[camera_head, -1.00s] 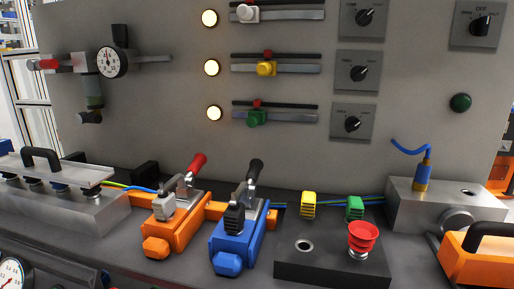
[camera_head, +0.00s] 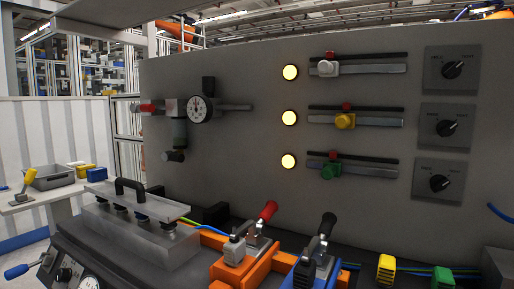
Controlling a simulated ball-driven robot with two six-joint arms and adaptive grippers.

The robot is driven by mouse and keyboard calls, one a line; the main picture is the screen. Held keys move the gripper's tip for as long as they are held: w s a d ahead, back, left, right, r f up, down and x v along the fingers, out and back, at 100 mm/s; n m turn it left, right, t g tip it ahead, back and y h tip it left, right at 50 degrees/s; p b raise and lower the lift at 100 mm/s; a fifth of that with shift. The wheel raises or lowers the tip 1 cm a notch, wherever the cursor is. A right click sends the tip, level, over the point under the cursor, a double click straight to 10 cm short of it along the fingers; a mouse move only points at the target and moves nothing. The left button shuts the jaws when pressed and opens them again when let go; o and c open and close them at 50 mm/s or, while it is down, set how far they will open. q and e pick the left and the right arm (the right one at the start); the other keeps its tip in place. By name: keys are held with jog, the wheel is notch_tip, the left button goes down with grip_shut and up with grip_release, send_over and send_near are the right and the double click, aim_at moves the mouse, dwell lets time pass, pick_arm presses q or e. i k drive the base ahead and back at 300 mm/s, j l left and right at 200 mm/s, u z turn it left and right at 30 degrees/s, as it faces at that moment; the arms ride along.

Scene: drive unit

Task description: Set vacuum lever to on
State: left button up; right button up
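No label marks the vacuum lever, so I cannot tell which lever it is. A blue-handled lever (camera_head: 17,271) sticks out left from the front of the console at the lower left, beside a dark knob (camera_head: 64,274) and a partly cut-off gauge (camera_head: 88,283). On the grey back panel, a valve with a red end (camera_head: 148,107) sits left of a round white gauge (camera_head: 200,109). A red-handled clamp lever (camera_head: 268,211) and a black-handled clamp lever (camera_head: 327,225) stand tilted up on the orange and blue blocks. Neither of my grippers shows.
The panel (camera_head: 250,90) carries three lit lamps (camera_head: 289,118), sliders with white, yellow and green knobs, and three rotary switches (camera_head: 446,128). A metal block with a black handle (camera_head: 131,185) stands at the console's left. A side table (camera_head: 38,203) with bins is farther left.

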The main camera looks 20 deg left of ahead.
aim_at(11, 274)
jog(key=u, duration=2)
jog(key=z, duration=0.4)
jog(key=i+j+z, duration=0.15)
jog(key=z, duration=0.2)
jog(key=i+j+z, duration=0.1)
jog(key=j+z, duration=0.25)
jog(key=i+j+z, duration=0.1)
jog(key=z, duration=0.25)
